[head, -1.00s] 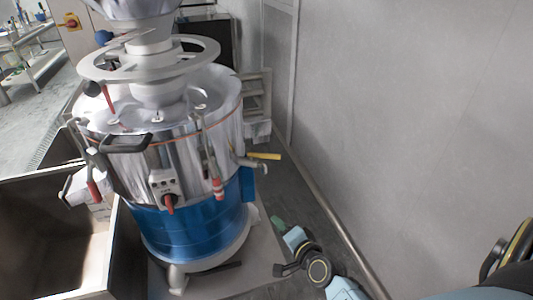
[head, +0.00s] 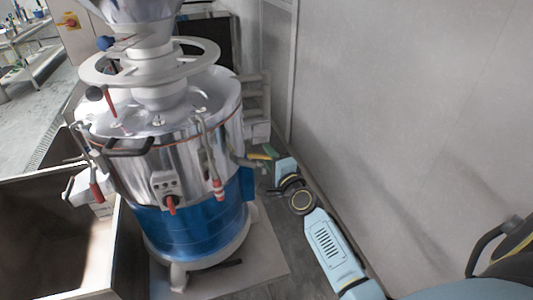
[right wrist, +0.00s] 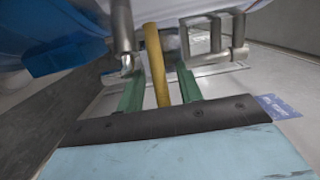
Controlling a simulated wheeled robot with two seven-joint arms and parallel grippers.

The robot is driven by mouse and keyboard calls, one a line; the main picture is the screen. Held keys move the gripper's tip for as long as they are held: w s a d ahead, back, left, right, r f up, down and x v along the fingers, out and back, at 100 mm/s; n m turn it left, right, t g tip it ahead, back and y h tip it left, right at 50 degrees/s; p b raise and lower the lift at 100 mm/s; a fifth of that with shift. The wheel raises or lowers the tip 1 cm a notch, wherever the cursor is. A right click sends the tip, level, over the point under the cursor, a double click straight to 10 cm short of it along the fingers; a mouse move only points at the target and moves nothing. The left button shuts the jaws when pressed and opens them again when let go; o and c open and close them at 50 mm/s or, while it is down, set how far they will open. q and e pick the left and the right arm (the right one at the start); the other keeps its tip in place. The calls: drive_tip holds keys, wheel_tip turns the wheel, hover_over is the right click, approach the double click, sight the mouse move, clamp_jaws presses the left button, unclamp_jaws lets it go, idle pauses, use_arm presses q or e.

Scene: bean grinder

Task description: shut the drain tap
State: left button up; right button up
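The bean grinder (head: 180,140) is a silver drum with a blue lower band. The drain tap's yellow handle (head: 258,156) sticks out from its right side, partly hidden by my right gripper. In the right wrist view the yellow handle (right wrist: 156,65) runs lengthwise between the two green fingers. My right gripper (right wrist: 160,88) is open around the handle, with a gap visible on each side of it. In the head view my right gripper (head: 272,153) is at the tap, its fingers mostly hidden. My left gripper is not in view.
A grey wall (head: 400,110) stands close on the right of my right arm. A large open bin (head: 60,235) stands at the left. Grey pipes (right wrist: 215,45) lie just beyond the fingers in the right wrist view.

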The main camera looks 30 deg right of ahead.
drive_tip(key=shift+w+d, duration=0.1)
drive_tip(key=shift+w, duration=1.05)
clamp_jaws()
